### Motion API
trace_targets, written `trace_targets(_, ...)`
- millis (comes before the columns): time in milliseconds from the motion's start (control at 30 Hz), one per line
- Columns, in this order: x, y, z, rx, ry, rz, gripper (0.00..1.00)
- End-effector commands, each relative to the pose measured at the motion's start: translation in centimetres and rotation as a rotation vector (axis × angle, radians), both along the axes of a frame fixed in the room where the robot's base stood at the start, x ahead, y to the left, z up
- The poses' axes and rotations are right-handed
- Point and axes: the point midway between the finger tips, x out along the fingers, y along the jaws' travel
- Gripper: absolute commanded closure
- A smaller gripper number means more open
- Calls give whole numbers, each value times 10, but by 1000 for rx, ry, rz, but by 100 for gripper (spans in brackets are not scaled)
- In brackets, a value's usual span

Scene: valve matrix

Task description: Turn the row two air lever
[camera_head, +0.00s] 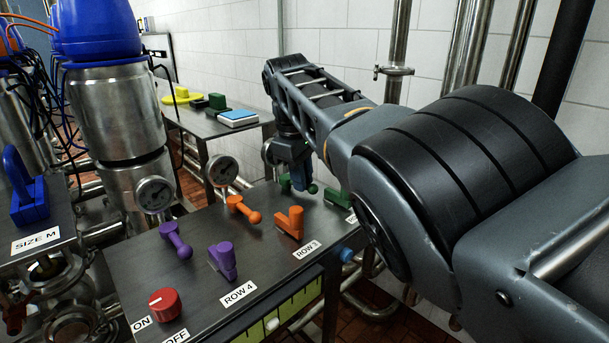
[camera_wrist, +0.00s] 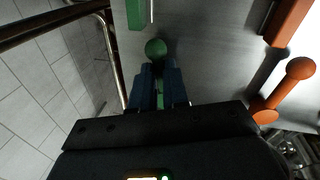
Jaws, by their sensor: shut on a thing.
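My gripper (camera_head: 298,182) is at the far part of the dark valve panel (camera_head: 198,267), its blue fingers pointing down. In the wrist view, the blue fingers (camera_wrist: 159,88) are shut on a green ball-ended lever (camera_wrist: 156,48), with its round end sticking out past the fingertips. The ball of this lever (camera_head: 313,188) also shows just right of the fingers in the head view. A second green lever (camera_head: 337,199), of blocky shape, stands nearer on the panel, apart from the gripper. The row label beside it is mostly hidden by my arm.
An orange ball-ended lever (camera_head: 243,208) and an orange block lever (camera_head: 290,223) stand at row 3. Purple levers (camera_head: 223,261) stand at row 4, and a red knob (camera_head: 165,304) at the near end. Steel pipes (camera_head: 397,60) run along the tiled wall.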

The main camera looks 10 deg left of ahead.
Motion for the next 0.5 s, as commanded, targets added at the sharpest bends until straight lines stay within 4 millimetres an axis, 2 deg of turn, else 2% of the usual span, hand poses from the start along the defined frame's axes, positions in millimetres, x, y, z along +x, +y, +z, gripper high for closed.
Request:
trace_targets(200,-5,-2,-2,-10,5,-138,100)
trace_targets(500,-8,0,-2,-12,5,-227,100)
